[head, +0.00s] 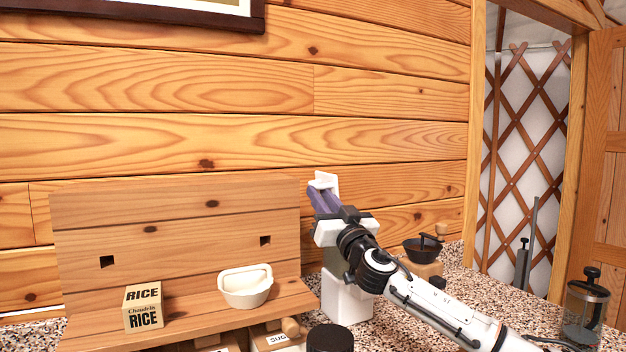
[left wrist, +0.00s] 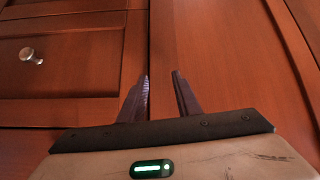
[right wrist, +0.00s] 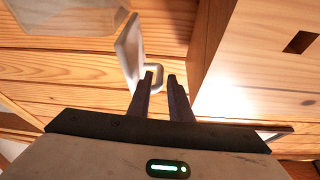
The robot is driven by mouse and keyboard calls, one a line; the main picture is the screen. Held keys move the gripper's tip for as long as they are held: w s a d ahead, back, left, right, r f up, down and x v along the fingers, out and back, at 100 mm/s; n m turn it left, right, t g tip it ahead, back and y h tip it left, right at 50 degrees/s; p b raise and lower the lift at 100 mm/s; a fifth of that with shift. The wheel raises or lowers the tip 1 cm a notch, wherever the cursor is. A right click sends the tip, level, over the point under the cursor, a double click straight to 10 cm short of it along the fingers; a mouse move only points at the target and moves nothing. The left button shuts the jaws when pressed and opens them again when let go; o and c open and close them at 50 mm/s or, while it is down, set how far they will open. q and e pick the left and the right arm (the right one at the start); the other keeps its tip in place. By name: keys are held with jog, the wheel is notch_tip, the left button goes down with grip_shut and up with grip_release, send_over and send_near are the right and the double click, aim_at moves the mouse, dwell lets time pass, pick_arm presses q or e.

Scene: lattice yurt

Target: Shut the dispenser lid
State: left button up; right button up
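The dispenser (head: 345,302) is a white upright body on the speckled counter, partly hidden behind my right arm. Its white lid (head: 328,181) stands raised above it. In the right wrist view the lid (right wrist: 130,50) shows as a tilted pale plate with a small grey loop near its lower edge. My right gripper (head: 318,196) is at the lid, and its fingertips (right wrist: 160,78) are a little apart close to the loop. I cannot tell whether they touch it. My left gripper (left wrist: 162,78) is open and empty, in front of brown cabinet doors.
Left of the dispenser, a wooden shelf (head: 180,220) bears a rice box (head: 143,307) and a cream bowl (head: 245,287). A coffee grinder (head: 424,250) stands behind my right arm, and a French press (head: 584,308) at the far right. Wooden wall lies close behind.

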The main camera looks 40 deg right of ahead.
jog(key=p+x, duration=0.1)
jog(key=x, duration=0.2)
jog(key=shift+w+d+r, duration=0.1)
jog(key=shift+w+r, duration=0.15)
jog(key=shift+w+d+r, duration=0.1)
jog(key=shift+w+d, duration=0.05)
jog(key=shift+w, duration=0.35)
jog(key=shift+c, duration=0.5)
grip_shut()
